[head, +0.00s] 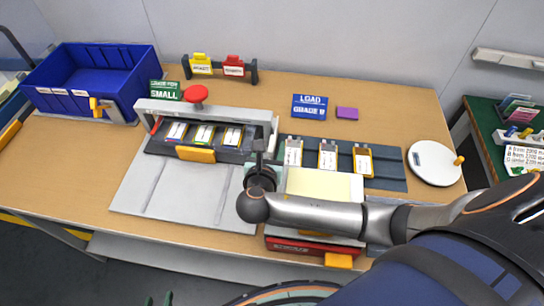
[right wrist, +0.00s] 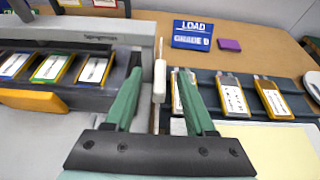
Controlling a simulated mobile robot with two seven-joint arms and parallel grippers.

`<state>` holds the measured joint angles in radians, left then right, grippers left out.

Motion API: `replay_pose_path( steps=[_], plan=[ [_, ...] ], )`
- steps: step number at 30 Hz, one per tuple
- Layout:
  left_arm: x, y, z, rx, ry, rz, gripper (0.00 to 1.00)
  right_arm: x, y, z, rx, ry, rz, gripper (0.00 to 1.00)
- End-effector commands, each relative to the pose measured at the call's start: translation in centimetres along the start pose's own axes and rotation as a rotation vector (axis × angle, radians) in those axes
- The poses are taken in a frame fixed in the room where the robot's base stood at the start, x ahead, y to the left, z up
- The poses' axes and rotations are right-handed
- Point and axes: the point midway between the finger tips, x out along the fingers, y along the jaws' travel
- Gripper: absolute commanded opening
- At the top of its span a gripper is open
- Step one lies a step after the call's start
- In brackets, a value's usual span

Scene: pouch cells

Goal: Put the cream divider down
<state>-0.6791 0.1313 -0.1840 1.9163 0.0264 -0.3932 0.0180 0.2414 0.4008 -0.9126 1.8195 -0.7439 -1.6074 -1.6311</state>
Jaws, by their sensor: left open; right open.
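The cream divider (head: 325,184) lies flat on top of a pale box-like stack, right of the press in the head view. Part of it shows at the lower right of the right wrist view (right wrist: 280,150). My right gripper (head: 262,165) is open beside the press's right end, left of the divider and apart from it. In the right wrist view its green fingers (right wrist: 157,85) are spread, with a thin white upright part seen between them; I cannot tell whether they touch it.
The grey press (head: 205,109) holds several cells. More cells lie on a dark mat (head: 390,178) to the right. A blue bin (head: 90,75), sign (head: 310,105), purple block (head: 347,113) and white round plate (head: 433,163) stand around. Bare wood lies behind the mat.

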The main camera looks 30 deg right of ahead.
Motion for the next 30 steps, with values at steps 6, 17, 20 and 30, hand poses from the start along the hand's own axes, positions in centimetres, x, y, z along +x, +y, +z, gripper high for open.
replay_pose_path(
  steps=[6, 17, 20, 30],
  plan=[
    [2.0, -0.2, 2.2, 0.0, -0.002, 0.0, 0.5, 2.3, -0.1, -0.5, 0.0, -0.002, 0.0, 0.55],
    [2.1, -0.2, 2.4, 0.0, -0.002, 0.0, 0.5, 2.6, 0.0, -0.1, -0.002, 0.0, 0.0, 0.55],
    [2.1, -0.2, 2.4, 0.0, -0.003, 0.0, 0.5, 2.6, -0.1, -0.1, -0.002, 0.0, 0.0, 0.45],
    [2.1, -0.2, 2.4, 0.0, -0.003, 0.0, 0.5, 2.6, -0.1, -0.1, -0.002, 0.0, 0.0, 0.07]
  ],
)
